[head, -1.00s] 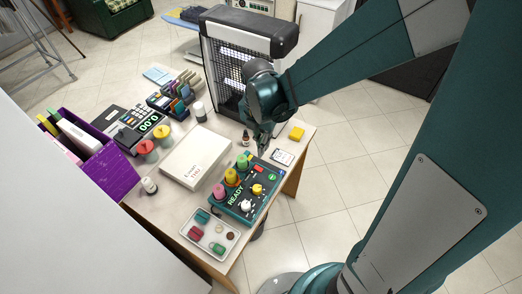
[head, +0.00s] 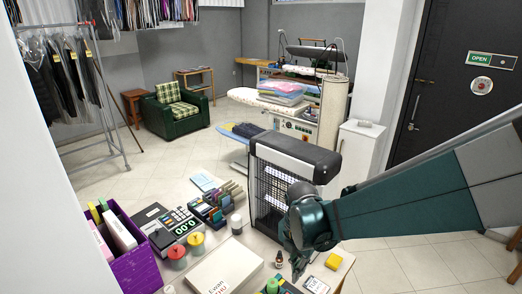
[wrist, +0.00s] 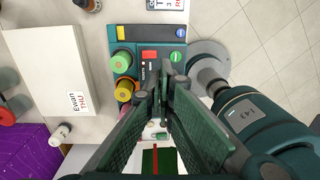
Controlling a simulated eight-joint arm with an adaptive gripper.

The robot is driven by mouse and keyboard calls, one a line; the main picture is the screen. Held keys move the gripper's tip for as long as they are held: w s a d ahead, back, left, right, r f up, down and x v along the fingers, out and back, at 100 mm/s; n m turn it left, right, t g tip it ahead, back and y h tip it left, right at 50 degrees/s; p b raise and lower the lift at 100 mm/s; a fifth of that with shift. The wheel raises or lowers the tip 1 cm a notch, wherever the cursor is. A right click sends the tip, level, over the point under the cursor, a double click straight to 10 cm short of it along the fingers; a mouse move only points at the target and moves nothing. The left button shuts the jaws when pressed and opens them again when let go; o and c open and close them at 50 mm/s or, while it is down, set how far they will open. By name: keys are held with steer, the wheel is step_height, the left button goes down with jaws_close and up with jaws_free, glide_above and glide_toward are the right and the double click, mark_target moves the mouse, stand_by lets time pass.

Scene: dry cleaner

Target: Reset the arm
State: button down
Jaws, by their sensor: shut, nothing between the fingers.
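The panel carries a green knob (wrist: 121,62), a yellow knob (wrist: 124,90), a red button and several other buttons. In the head view only the top edge of the panel shows at the bottom.
A white box (head: 222,268) lies left of the panel. A white cabinet (head: 358,150) stands behind. Open tiled floor (head: 420,265) lies to the right.

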steer(key=s+d+r+m+t, duration=0.2)
steer(key=r+m, duration=0.3)
steer(key=m, duration=0.4)
steer(key=s+d+r+m+t+b, duration=0.1)
steer(key=s+d+r+m+t, duration=0.1)
steer(key=s+r+m, duration=0.3)
steer(key=s+d+r+m+t+b, duration=0.1)
steer(key=s+d+r+m+t, duration=0.2)
steer(key=m, duration=1)
step_height(320, 180, up, 2)
steer(key=shift+s+t, duration=0.3)
steer(key=shift+s, duration=0.35)
